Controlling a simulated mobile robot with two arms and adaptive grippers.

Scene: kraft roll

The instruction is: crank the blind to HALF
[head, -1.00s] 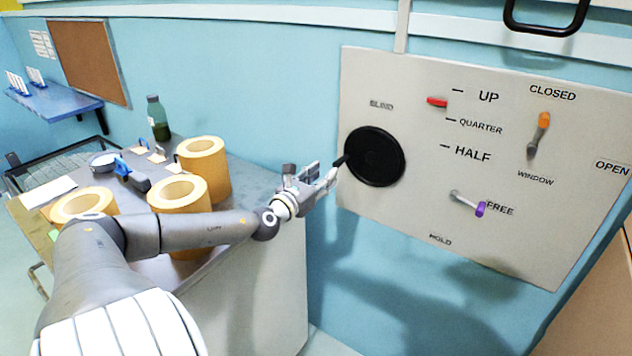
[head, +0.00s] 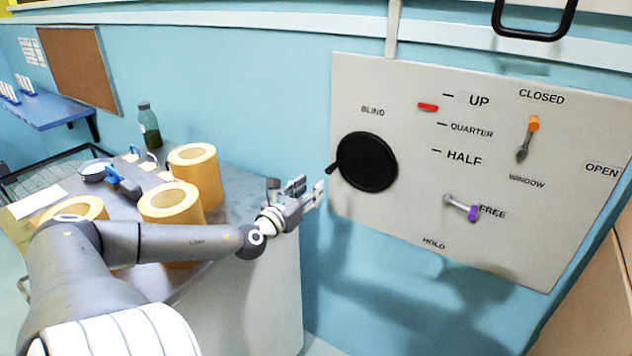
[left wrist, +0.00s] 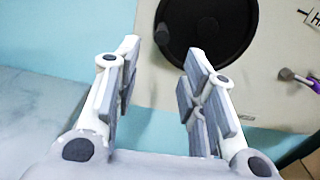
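The black round blind crank (head: 368,162) is on the grey wall panel. Its handle (head: 333,168) sticks out on the disc's left side. A red marker (head: 428,106) sits between the UP and QUARTER marks, above the HALF label (head: 464,158). My left gripper (head: 318,190) is just below and left of the handle, apart from it. In the left wrist view it is open and empty (left wrist: 160,62), with the crank disc (left wrist: 215,25) and handle knob (left wrist: 162,35) ahead of the fingertips. My right gripper is not in view.
A window lever with an orange end (head: 533,124) points up toward CLOSED. A lever with a purple end (head: 473,213) points at FREE. A table (head: 245,215) with kraft rolls (head: 170,200) and a green bottle (head: 149,125) stands at the left.

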